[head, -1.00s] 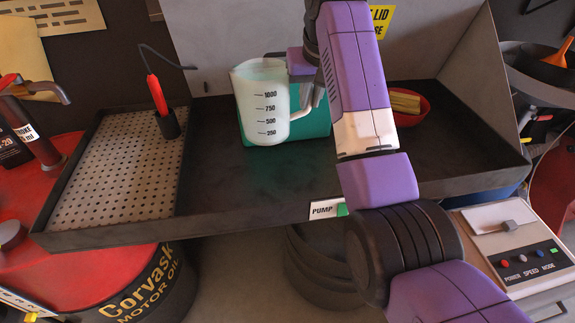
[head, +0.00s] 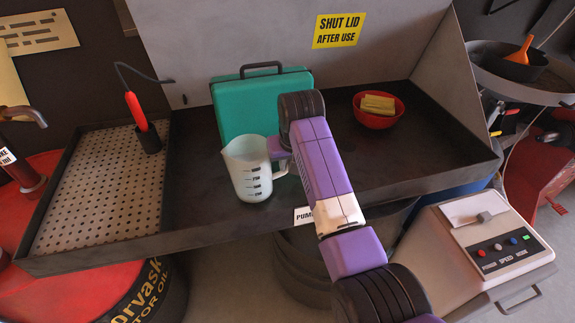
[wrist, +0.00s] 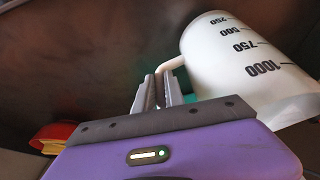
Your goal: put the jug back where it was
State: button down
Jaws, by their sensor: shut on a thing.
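The jug (head: 248,170) is a translucent white measuring jug with black volume marks. It is upright over the dark floor of the wash basin (head: 200,222), in front of a green case. My gripper (head: 279,150) is at the jug's right side, shut on its handle. In the wrist view the jug (wrist: 245,72) fills the upper right, and the fingers of my gripper (wrist: 160,88) close around the handle. I cannot tell whether the jug's base touches the basin floor. My arm hides part of the basin behind the gripper.
The green case (head: 262,100) stands close behind the jug. A perforated tray (head: 100,190) with a red-handled tool (head: 138,112) is at the left. A red bowl (head: 378,118) holding yellow sponges is at the back right. The basin floor left of the jug is clear.

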jog(key=shift+f, duration=0.8)
jog(key=c, duration=1.4)
grip_release()
jog(key=shift+f, duration=0.1)
jog(key=b+v, duration=0.1)
jog(key=v, duration=1.1)
